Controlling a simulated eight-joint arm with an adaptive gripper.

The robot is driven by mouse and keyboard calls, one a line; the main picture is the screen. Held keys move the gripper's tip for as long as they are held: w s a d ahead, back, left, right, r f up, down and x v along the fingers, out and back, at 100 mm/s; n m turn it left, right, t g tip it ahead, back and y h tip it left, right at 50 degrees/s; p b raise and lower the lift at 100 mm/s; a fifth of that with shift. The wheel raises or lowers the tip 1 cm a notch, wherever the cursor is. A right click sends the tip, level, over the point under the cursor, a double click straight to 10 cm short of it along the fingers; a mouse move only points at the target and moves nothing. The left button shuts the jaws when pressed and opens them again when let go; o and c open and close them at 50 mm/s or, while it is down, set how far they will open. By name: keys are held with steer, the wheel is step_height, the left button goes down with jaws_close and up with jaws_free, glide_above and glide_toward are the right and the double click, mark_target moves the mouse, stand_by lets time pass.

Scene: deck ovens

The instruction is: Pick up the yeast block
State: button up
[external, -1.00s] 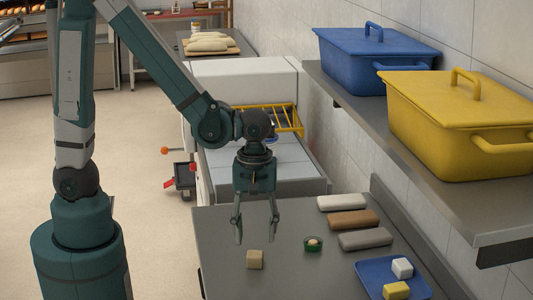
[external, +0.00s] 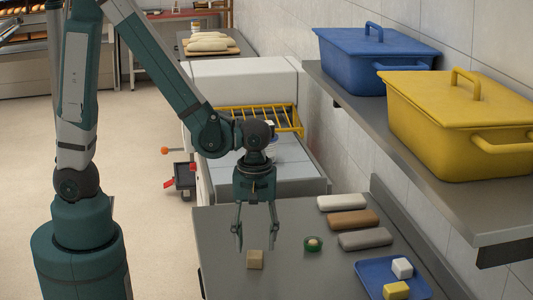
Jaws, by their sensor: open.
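A small beige-tan block (external: 255,260), which looks like the yeast block, sits on the grey counter near its front left. My gripper (external: 259,245) points down with its two fingers apart and nothing between them. In the picture its fingertips are just above the tan block, one on the left and one on the right. The exact height over the counter is hard to tell from this view.
A blue tray (external: 372,269) holds a white and a yellow block. A shelf (external: 349,104) with lidded blue and yellow bins overhangs the right side.

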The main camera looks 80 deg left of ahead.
mark_target(255, 253)
steer(key=shift+f, duration=0.15)
steer(key=shift+s+a+f+b, duration=0.1)
steer(key=shift+f+b, duration=0.3)
steer(key=shift+f, duration=2.05)
steer(key=shift+c, duration=0.5)
steer(key=c, duration=0.9)
